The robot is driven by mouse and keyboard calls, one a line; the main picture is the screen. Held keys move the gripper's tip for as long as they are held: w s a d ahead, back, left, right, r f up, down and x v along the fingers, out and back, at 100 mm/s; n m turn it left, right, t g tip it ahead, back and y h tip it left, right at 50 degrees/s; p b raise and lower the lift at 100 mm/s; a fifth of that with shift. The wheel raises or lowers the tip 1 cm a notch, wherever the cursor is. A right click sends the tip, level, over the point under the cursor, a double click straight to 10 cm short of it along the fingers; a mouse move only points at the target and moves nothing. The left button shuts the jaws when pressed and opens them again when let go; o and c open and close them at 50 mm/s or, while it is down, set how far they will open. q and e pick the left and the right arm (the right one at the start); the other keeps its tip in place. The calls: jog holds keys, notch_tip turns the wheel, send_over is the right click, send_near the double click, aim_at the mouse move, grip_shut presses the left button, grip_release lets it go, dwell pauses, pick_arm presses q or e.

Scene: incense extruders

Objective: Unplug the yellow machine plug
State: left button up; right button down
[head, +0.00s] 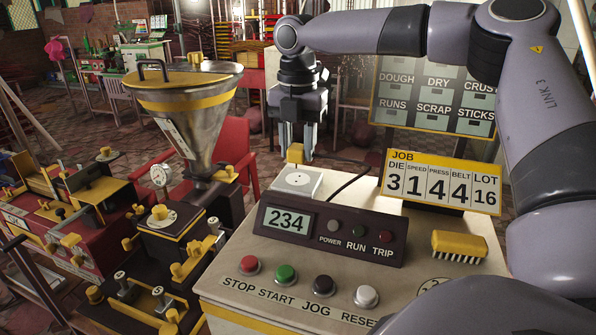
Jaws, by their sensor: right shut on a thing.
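A yellow plug (295,153) sits between the fingertips of my right gripper (296,150), which is shut on it. The gripper points straight down. The white socket box (298,182) is just below the plug, on the cream control console (240,255). The round outlet on its top shows with its dark holes uncovered, and the plug appears apart from it, above its far edge. A black cable (350,184) runs behind the display panel to the right of the socket; where it joins is hidden. My left gripper is out of view.
A dark panel (290,247) reading 234 stands right in front of the socket. A JOB board (440,183) and a yellow brush (460,244) are to the right. Buttons line the console front. A steel hopper machine (195,110) stands to the left.

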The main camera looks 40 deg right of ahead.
jog(key=shift+r, duration=0.95)
